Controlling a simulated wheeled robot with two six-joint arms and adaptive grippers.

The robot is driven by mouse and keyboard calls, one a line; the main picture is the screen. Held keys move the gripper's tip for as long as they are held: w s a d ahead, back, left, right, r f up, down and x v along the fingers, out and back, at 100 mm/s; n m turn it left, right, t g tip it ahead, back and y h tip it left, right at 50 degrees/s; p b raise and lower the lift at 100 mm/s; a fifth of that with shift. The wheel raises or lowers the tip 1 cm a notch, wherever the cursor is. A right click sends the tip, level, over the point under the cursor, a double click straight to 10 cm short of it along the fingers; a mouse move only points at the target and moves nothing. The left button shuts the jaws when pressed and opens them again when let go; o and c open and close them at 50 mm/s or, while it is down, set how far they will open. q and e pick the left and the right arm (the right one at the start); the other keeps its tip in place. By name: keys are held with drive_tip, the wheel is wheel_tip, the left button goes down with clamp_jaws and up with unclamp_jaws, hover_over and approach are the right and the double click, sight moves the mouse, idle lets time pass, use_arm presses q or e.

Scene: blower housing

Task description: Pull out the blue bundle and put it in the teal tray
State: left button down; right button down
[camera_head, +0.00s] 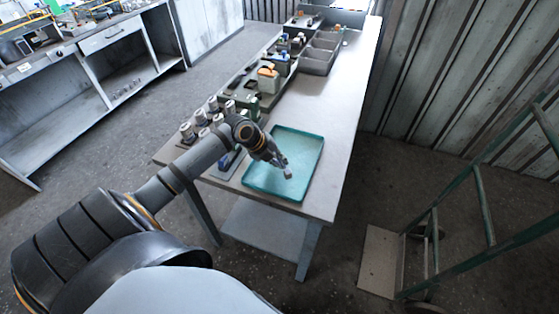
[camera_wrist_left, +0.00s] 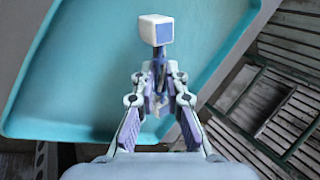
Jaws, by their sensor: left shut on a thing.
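The teal tray (camera_head: 303,146) lies on the near end of the table; it also fills much of the left wrist view (camera_wrist_left: 70,80). My left gripper (camera_head: 281,163) is over the tray's interior. In the left wrist view its fingers (camera_wrist_left: 156,90) are shut on the blue bundle (camera_wrist_left: 156,30), which has a white and pale-blue block at its end and thin dark strands running between the fingers. The bundle's lower part is hidden by the fingers. I cannot tell whether the block touches the tray floor. My right gripper is in neither view.
The table (camera_head: 330,100) has a bare strip along its right side. Several cylinders and small parts stand left of and beyond the tray, with a grey divided bin (camera_head: 318,57) at the far end. A green hand truck (camera_head: 485,205) stands on the floor at right.

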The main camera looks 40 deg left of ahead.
use_arm(q)
drive_tip(key=shift+f+b, duration=0.3)
drive_tip(key=shift+f, duration=0.15)
drive_tip(key=c, duration=1.3)
unclamp_jaws()
